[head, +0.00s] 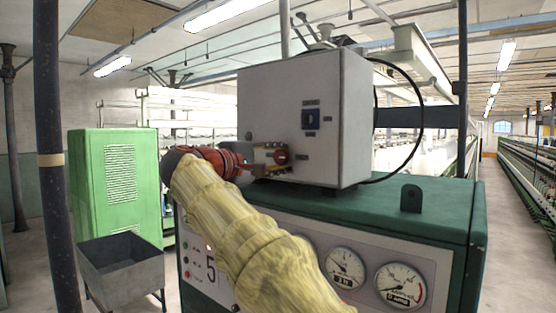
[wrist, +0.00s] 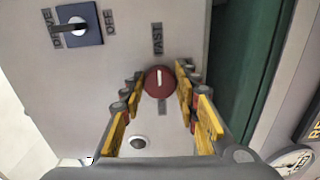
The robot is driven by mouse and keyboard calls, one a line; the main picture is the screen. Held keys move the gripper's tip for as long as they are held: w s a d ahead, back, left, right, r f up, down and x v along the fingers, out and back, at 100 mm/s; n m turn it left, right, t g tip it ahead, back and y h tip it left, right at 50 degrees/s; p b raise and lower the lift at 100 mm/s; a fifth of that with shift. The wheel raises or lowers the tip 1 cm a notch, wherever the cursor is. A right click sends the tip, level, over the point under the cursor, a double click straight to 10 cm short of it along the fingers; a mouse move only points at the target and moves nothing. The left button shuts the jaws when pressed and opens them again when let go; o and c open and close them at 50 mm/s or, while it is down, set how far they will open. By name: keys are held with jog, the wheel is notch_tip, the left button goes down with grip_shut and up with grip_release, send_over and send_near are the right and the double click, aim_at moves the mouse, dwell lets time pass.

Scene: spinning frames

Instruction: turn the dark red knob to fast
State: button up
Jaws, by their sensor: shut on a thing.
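The dark red knob (wrist: 158,82) is round, with a white line on its face, on the grey front of a control box. The line points roughly toward the FAST label (wrist: 157,40). A second small label, too small to read, sits on the knob's opposite side. My gripper (wrist: 160,76) has its yellow-and-grey fingers on both sides of the knob, shut on it. In the head view the knob (head: 281,156) shows at the lower front of the box (head: 270,95), with my gripper reaching it from the left and partly covering the panel there.
A blue switch plate (wrist: 79,24) marked DRIVE and OFF is near the knob. A pale round button (wrist: 138,142) lies between my fingers. The box stands on a green cabinet (head: 440,205) with gauges. A grey bin (head: 120,265) stands at left.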

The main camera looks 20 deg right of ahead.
jog(key=shift+f, duration=0.1)
jog(key=o, duration=1.1)
jog(key=shift+o, duration=0.2)
jog(key=shift+a, duration=0.1)
jog(key=v, duration=1.2)
